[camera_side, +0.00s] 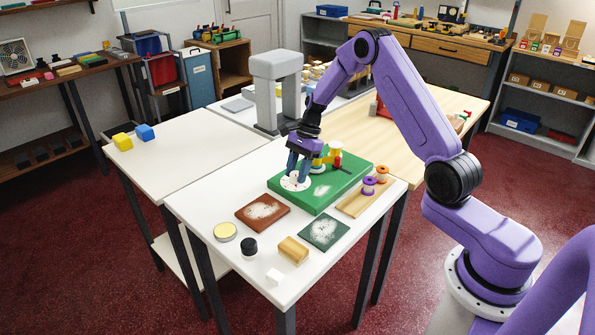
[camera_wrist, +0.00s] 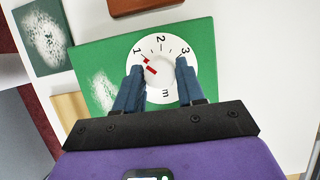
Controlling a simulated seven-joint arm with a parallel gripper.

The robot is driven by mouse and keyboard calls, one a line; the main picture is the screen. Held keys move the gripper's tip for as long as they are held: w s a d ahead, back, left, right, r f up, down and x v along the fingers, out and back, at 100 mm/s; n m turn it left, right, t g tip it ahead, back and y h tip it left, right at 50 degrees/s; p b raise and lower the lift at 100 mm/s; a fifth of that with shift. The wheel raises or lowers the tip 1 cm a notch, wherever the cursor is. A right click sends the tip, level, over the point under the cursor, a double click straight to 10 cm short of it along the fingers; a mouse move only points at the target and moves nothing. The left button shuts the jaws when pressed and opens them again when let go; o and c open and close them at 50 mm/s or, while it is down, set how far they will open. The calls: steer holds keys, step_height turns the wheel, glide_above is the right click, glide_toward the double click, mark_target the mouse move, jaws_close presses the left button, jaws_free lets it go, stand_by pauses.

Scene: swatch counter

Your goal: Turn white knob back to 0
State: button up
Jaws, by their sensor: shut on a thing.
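The white knob (camera_wrist: 164,76) sits in a round white dial (camera_wrist: 160,42) on a green box (camera_wrist: 205,36). The dial shows 1, 2, 3 and, at the bottom, a mark like an m. Red marks on the knob and dial rim lie just below the 1; I see no 0, and the left finger covers part of the rim. My gripper (camera_wrist: 160,72) is shut on the knob, one blue finger at each side. In the side view my gripper (camera_side: 296,174) reaches down onto the dial (camera_side: 292,185) at the left end of the green box (camera_side: 330,191).
Yellow and red fittings (camera_side: 335,152) stand on the box behind my gripper. A wooden strip with spools (camera_side: 356,204) lies right. A brown panel (camera_side: 262,211), dark green panel (camera_side: 324,232), round tin (camera_side: 225,231) and wooden block (camera_side: 293,249) lie in front.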

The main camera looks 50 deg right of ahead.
steer(key=n+g, duration=0.1)
steer(key=n, duration=0.3)
steer(key=shift+w+n+g, duration=0.15)
steer(key=shift+n+g, duration=0.25)
steer(key=shift+a+n+g+h, duration=0.1)
steer(key=shift+n+g+h, duration=0.25)
steer(key=shift+n, duration=0.75)
steer(key=shift+n+g+h, duration=0.35)
steer(key=shift+n, duration=0.75)
steer(key=o, duration=1)
steer(key=v, duration=1.7)
steer(key=shift+w+r, duration=0.15)
